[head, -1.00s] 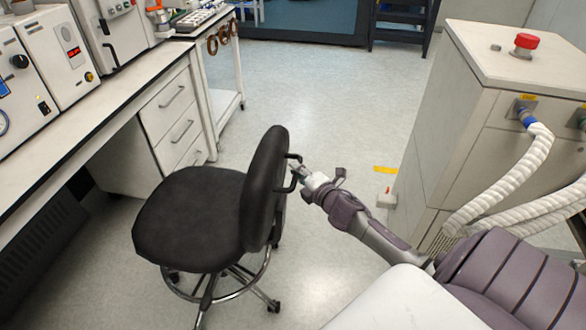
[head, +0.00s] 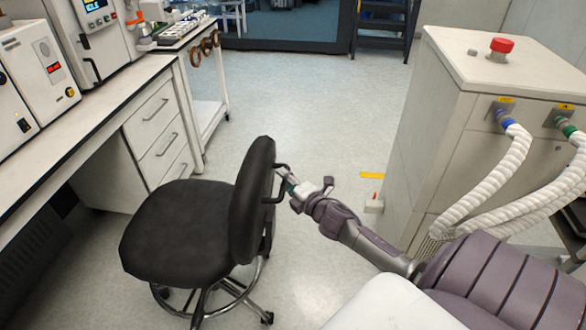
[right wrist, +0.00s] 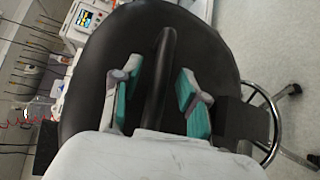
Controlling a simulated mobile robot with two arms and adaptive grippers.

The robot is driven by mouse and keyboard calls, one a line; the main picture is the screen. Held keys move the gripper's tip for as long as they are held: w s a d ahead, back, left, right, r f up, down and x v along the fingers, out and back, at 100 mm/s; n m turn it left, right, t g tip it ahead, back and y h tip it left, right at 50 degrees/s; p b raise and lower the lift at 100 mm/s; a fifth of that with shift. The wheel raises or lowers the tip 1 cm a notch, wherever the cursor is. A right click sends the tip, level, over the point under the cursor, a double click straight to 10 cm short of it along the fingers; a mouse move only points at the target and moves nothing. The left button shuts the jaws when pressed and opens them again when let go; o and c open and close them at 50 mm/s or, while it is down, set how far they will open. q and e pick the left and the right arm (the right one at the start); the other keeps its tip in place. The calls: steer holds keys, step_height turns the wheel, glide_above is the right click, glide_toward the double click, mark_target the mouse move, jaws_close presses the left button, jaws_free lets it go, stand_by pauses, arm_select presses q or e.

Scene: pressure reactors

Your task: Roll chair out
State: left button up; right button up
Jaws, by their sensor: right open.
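The black swivel chair (head: 180,232) stands on its wheeled base beside the bench. Its seat faces left towards the bench and its backrest (head: 252,200) is on the right. A dark bar handle (head: 281,168) sticks out from the rear of the backrest. My right gripper (head: 289,187) is at this handle. In the right wrist view my right gripper (right wrist: 160,98) is open. Its teal-padded fingers lie on either side of the dark bar (right wrist: 160,70), with gaps visible, and the backrest (right wrist: 205,55) fills the background. My left gripper is not in view.
A white bench (head: 95,130) with instruments and drawers (head: 158,140) runs along the left. A large cabinet (head: 425,130) with white hoses (head: 490,185) stands at the right. A small block (head: 374,205) sits near its foot. Floor (head: 300,100) is clear between them.

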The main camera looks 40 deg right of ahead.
steer(key=s+a+r, duration=0.1)
steer(key=s, duration=1)
steer(key=shift+s+r, duration=0.3)
steer(key=shift+s, duration=0.05)
steer(key=s+a+f+m+g, duration=0.1)
steer(key=s+f+m+g, duration=0.35)
steer(key=f, duration=1.05)
steer(key=s+a+f+m+g, duration=0.25)
steer(key=s+f+m, duration=0.3)
steer(key=f, duration=0.95)
steer(key=s+a+f+m+g, duration=0.2)
steer(key=s+a+f, duration=0.3)
steer(key=s, duration=0.3)
steer(key=s+a+f+m+g+y, duration=0.1)
steer(key=s+a+f+m+g, duration=0.1)
steer(key=s+f, duration=0.5)
steer(key=s+a+f+m+g, duration=0.2)
steer(key=s+a+f+g, duration=0.2)
steer(key=s+a+f, duration=0.3)
steer(key=s, duration=0.4)
steer(key=shift+s+a, duration=0.15)
steer(key=shift+a, duration=0.2)
